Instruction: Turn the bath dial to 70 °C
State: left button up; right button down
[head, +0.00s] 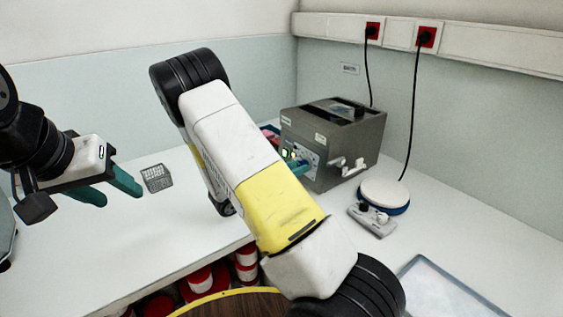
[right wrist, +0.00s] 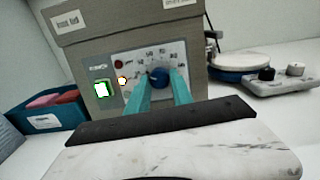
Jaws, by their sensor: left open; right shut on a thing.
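The water bath (head: 345,135) is a grey box at the back right of the bench in the head view. Its front panel faces me in the right wrist view, with a blue dial (right wrist: 158,77) in a ring of printed numbers, too blurred to read. My right gripper (right wrist: 161,82) is shut on the dial, one teal finger on each side. In the head view my right arm hides most of that gripper; a teal fingertip (head: 301,168) shows at the panel. My left gripper (head: 118,190) is open and empty over the left of the bench.
A lit green switch (right wrist: 102,90) and an orange lamp (right wrist: 122,81) are left of the dial. A blue bin (right wrist: 48,117) stands left of the bath, a round white-topped stirrer (head: 384,194) to its right.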

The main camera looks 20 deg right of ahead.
jog(key=m+g, duration=0.1)
jog(key=m, duration=0.7)
jog(key=shift+w+a+g, duration=0.15)
jog(key=shift+w+g, duration=0.05)
jog(key=shift+g, duration=0.2)
jog(key=m, duration=0.4)
jog(key=shift+r+g, duration=0.1)
jog(key=shift+g, duration=0.3)
jog(key=shift+w+m+y, duration=0.1)
jog(key=shift+m+y, duration=0.2)
jog(key=shift+m, duration=2.1)
jog(key=c, duration=1.1)
grip_release()
jog(key=shift+r, duration=0.1)
jog(key=shift+a, duration=0.1)
